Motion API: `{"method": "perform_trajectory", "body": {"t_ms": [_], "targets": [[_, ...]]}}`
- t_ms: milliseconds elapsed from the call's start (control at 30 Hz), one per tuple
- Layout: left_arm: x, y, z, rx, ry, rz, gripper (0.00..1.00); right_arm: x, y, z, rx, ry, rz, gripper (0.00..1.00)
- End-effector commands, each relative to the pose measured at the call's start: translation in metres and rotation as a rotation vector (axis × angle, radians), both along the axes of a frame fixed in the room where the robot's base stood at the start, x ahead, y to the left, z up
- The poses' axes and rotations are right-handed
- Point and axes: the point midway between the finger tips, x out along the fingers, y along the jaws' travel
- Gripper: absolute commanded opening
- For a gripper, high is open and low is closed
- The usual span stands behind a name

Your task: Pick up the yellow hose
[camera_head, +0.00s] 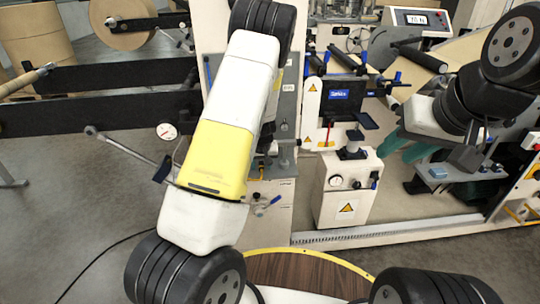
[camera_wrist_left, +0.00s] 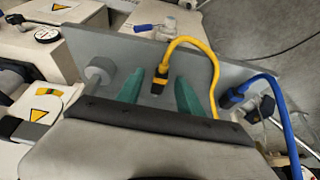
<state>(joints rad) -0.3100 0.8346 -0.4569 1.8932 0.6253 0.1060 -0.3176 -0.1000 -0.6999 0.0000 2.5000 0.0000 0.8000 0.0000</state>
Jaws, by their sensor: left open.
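The yellow hose (camera_wrist_left: 205,45) shows in the left wrist view. It arcs up from a dark-tipped connector (camera_wrist_left: 160,78) on a grey panel (camera_wrist_left: 112,48), then bends down to the right. My left gripper (camera_wrist_left: 160,82) is open, with its teal fingers on either side of the connector and apart from each other. I cannot tell whether they touch it.
A blue hose (camera_wrist_left: 287,125) with its connector is just right of the yellow hose. A grey knob (camera_wrist_left: 99,72) sticks out of the panel at left. In the head view, a white machine box (camera_head: 346,190) with a warning sign stands right of my left arm.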

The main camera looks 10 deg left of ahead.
Motion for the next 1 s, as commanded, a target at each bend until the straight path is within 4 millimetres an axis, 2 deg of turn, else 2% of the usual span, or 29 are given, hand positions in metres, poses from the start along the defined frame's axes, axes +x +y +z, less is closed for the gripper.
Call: {"method": "perform_trajectory", "body": {"t_ms": [67,200,300,767,1000], "targets": [[0.0,0.0,0.0,0.0,0.0,0.0,0.44,0.0,0.0,0.0,0.0,0.0,0.0,0.36],[0.0,0.0,0.0,0.0,0.0,0.0,0.16,0.0,0.0,0.0,0.0,0.0,0.0,0.36],[0.0,0.0,0.0,0.0,0.0,0.0,0.0,0.0,0.0,0.0,0.0,0.0,0.0,0.36],[0.0,-0.001,0.004,-0.001,-0.001,0.0,0.0,0.0,0.0,0.0,0.0,0.0,0.0,0.36],[0.001,-0.001,0.029,-0.001,-0.003,-0.002,0.0,0.0,0.0,0.0,0.0,0.0,0.0,0.36]]}}
